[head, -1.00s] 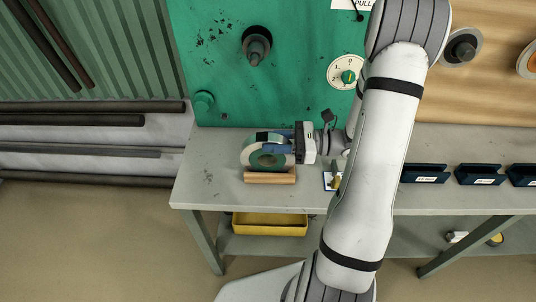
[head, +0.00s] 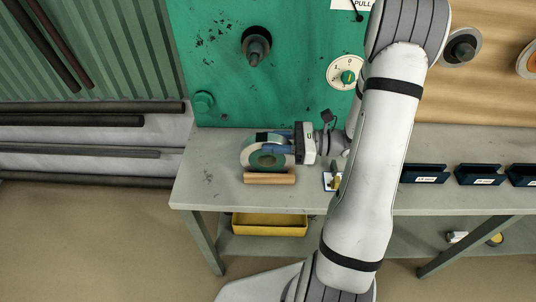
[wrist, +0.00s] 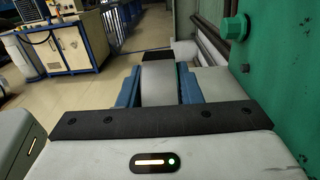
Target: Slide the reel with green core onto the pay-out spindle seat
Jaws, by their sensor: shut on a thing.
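The reel with green core (head: 262,159) stands upright on its rim in a wooden cradle (head: 270,178) near the left end of the grey bench. My gripper (head: 283,152) reaches it from the right and is shut on it. In the wrist view the reel's pale rim (wrist: 158,84) sits between the two blue fingers. The pay-out spindle seat (head: 257,50) is a dark peg on a round flange on the green panel, above and behind the reel. Nothing is on the peg.
The green panel (head: 300,95) has a green knob (head: 203,101) at lower left and a white dial (head: 346,73). Dark blue bins (head: 425,174) line the bench at right. A yellow tray (head: 270,224) is on the shelf below. Pipes lie on a rack (head: 80,152) at left.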

